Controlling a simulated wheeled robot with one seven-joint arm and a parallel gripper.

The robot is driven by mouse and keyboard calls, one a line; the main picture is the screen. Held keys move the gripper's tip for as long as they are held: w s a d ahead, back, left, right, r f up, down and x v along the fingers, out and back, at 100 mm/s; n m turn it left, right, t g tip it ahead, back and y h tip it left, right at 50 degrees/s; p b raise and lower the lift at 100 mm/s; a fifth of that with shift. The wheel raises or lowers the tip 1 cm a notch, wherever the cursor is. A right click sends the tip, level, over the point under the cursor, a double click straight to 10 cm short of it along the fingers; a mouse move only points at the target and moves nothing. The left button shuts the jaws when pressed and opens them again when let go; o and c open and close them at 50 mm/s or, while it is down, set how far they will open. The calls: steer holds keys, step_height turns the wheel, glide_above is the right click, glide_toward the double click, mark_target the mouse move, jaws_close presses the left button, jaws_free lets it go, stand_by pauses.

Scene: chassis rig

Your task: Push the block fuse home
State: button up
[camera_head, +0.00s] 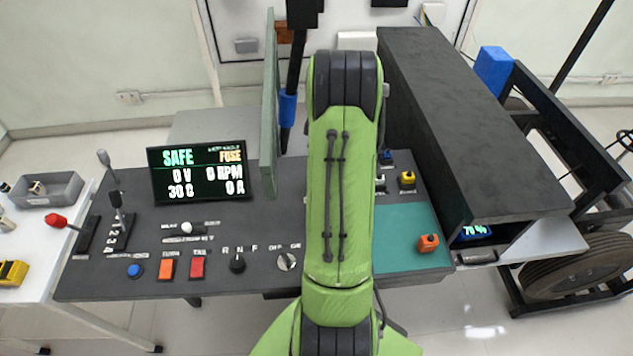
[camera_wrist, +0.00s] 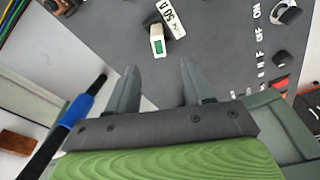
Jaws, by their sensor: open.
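In the wrist view, my gripper (camera_wrist: 158,66) has its two dark grey fingers spread apart with nothing between them. Just beyond the fingertips is a small white block with a green face (camera_wrist: 157,40), which looks like the block fuse. It is close to a white label reading 50 A (camera_wrist: 172,14) on the dark panel (camera_wrist: 215,60). I cannot tell how deep the block sits. In the head view, my green arm covers this area, and the gripper and fuse are hidden.
The display (camera_head: 200,171) reads SAFE and FUSE, with 0 V and 0 A. A green upright panel (camera_head: 269,110) stands beside it. Levers (camera_head: 117,200), buttons and knobs line the console. A black housing (camera_head: 470,120) and orange block (camera_head: 428,243) are at the right.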

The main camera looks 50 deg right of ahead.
steer(key=f, duration=0.6)
steer(key=w+f+b, duration=0.1)
steer(key=f, duration=0.3)
steer(key=shift+r, duration=0.1)
jaws_close()
